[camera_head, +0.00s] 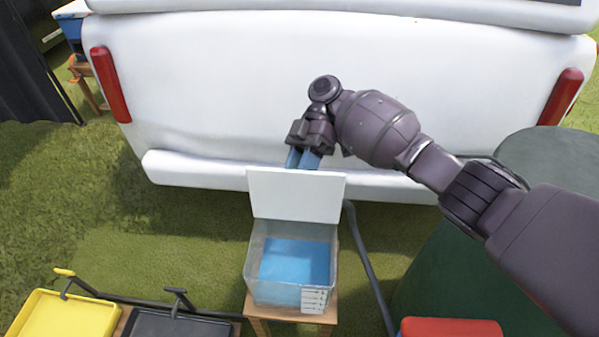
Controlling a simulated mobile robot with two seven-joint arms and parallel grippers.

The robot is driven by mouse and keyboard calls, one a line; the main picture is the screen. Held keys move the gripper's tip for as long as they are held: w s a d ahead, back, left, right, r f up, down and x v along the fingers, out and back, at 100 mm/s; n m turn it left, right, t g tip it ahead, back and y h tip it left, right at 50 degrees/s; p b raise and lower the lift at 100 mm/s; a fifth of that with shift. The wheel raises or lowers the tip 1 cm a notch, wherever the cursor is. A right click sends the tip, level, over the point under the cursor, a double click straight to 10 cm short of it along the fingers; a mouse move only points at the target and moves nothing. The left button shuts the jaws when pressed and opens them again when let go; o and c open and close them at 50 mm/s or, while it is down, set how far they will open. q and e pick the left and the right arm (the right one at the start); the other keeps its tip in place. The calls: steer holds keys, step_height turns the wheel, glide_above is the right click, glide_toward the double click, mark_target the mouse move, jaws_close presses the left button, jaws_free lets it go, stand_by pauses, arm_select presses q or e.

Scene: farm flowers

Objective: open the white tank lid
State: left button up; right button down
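The clear tank (252,262) stands below the middle of the view with blue water (295,262) in it. Its white lid (296,195) stands raised, roughly upright, along the tank's back edge, and the top is uncovered. My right gripper (303,158) is at the lid's upper edge, its blue fingers pointing down. The fingertips are partly hidden at or behind the lid, so I cannot tell whether they touch it or how far apart they are. My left gripper is not in view.
The tank rests on a small wooden stand (258,312). A white vehicle (220,80) with red lights is close behind it. A yellow tray (50,315) and a black tray (180,325) are at the lower left. A red object (450,327) and a dark green rounded shape (440,270) are at the right.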

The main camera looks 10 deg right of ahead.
step_height(320, 180, down, 3)
steer(key=shift+s+a+r+g, duration=0.1)
steer(key=shift+r+g, duration=0.1)
steer(key=shift+g, duration=0.2)
steer(key=shift+r+b, duration=0.1)
steer(key=shift+b, duration=0.2)
steer(key=c, duration=1.2)
jaws_free()
steer(key=o, duration=0.4)
steer(key=shift+a, duration=0.2)
steer(key=shift+d, duration=0.1)
steer(key=shift+w+d+r, duration=0.15)
steer(key=shift+w, duration=0.1)
steer(key=shift+w+r, duration=0.15)
steer(key=shift+r, duration=0.3)
